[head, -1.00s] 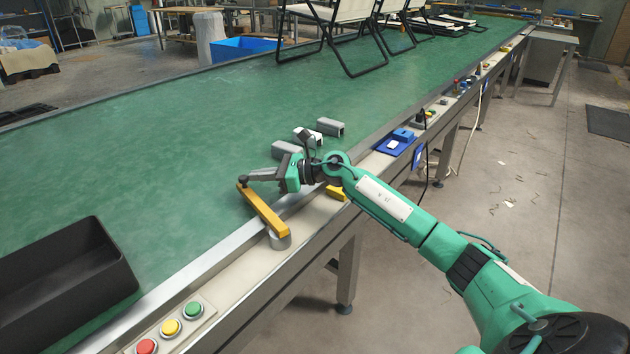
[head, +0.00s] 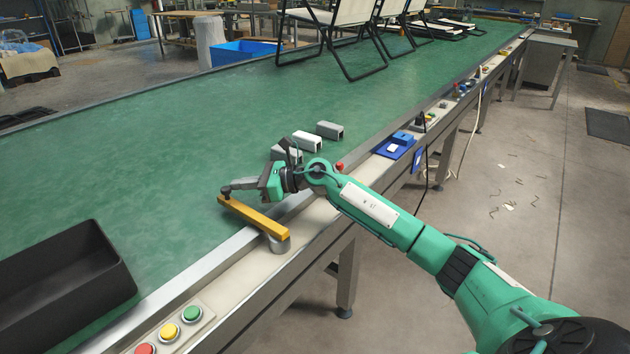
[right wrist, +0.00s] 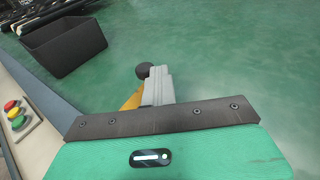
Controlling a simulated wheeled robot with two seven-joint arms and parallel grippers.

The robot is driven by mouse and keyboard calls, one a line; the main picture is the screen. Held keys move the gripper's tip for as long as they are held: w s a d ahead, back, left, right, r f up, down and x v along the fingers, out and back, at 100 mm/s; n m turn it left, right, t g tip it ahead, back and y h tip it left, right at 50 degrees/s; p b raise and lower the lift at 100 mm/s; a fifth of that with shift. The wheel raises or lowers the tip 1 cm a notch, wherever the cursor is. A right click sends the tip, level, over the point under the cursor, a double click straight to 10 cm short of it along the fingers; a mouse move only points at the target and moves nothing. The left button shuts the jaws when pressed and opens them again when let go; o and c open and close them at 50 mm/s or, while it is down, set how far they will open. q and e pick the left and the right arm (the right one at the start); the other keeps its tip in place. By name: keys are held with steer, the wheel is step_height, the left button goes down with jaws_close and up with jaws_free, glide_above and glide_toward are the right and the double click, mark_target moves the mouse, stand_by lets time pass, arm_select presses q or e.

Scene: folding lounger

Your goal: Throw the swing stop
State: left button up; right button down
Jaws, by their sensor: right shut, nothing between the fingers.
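The swing stop is a yellow bar (head: 254,216) on a grey round pivot (head: 279,244) at the conveyor's near rail. It reaches out over the green belt, slanting to the left, with a dark knob (head: 226,190) at its free end. My right gripper (head: 242,184) is shut and empty, its fingers beside the knob; I cannot tell whether they touch. In the right wrist view the knob (right wrist: 143,70) shows just past the closed fingers (right wrist: 158,86), and part of the yellow bar (right wrist: 131,101) shows to their left. My left gripper is out of view.
A black bin (head: 65,285) stands on the belt at the left. Red, yellow and green buttons (head: 170,331) sit on the near rail. Several grey channel pieces (head: 307,140) lie beyond my gripper. Folding loungers (head: 340,25) stand farther along. The belt between bar and bin is clear.

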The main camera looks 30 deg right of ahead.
steer(key=shift+a, duration=0.15)
steer(key=shift+s+d, duration=0.3)
steer(key=shift+d, duration=0.1)
steer(key=v, duration=1.3)
steer(key=shift+r, duration=0.1)
